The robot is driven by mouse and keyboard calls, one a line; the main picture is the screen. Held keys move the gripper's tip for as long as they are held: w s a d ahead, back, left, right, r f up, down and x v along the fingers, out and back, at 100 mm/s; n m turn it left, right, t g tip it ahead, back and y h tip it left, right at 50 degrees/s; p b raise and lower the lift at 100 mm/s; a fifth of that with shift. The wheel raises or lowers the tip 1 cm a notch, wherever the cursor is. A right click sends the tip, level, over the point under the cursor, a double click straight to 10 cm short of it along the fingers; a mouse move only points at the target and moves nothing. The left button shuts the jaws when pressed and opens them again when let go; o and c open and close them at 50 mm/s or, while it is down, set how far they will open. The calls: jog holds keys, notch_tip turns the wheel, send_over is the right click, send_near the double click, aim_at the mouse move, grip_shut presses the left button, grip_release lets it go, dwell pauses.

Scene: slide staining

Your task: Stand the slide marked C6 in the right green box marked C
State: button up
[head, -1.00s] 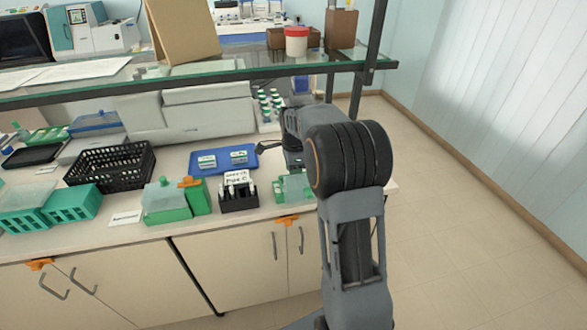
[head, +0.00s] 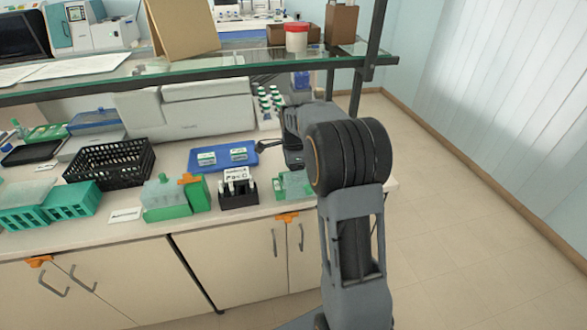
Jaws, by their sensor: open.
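Two small slides with green-and-white labels, a left one (head: 207,158) and a right one (head: 239,154), lie on the blue tray (head: 222,168). Their marks are too small to read, so I cannot tell which is C6. A green box (head: 294,186) with a pale translucent part stands at the right end of the bench, partly behind my arm. Its mark cannot be read. My gripper (head: 265,146) is open beside the tray's right edge, above the bench. Its fingers show small and dark, with nothing visible between them.
A black holder (head: 238,196) with a white card stands in front of the tray. Left of it are another green box (head: 166,204) and a black basket (head: 108,162). A glass shelf (head: 200,70) crosses above the bench. Open floor lies to the right.

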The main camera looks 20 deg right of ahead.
jog(key=shift+r, duration=3.8)
